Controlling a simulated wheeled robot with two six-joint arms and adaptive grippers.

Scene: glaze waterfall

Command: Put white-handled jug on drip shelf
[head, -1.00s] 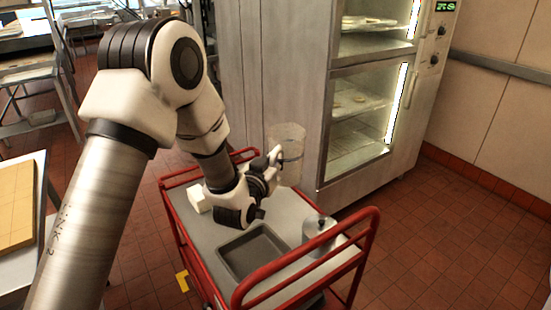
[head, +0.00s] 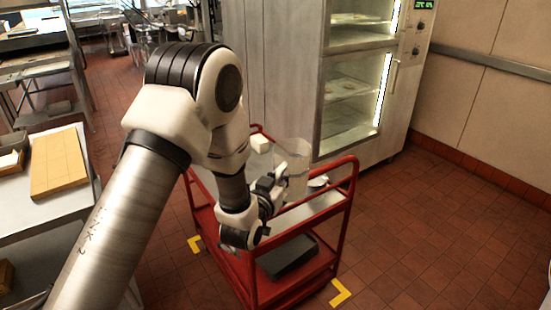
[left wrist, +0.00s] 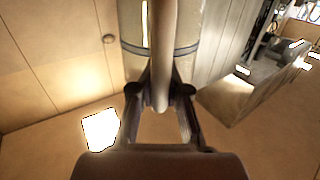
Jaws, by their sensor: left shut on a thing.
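The clear jug (head: 294,160) shows in the head view above the far part of the red cart. My left gripper (head: 272,186) is at the jug's left side, shut on its pale handle. In the left wrist view, the fingers (left wrist: 160,95) close around the upright white handle (left wrist: 160,45), with the jug's body (left wrist: 187,45) and a dark band behind it. The jug looks upright. I cannot tell for sure which surface is the drip shelf. The cart's red lower shelf (head: 240,272) holds a dark tray (head: 286,258). My right gripper is out of view.
A lit oven cabinet (head: 350,105) stands behind. The tiled floor at right is clear.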

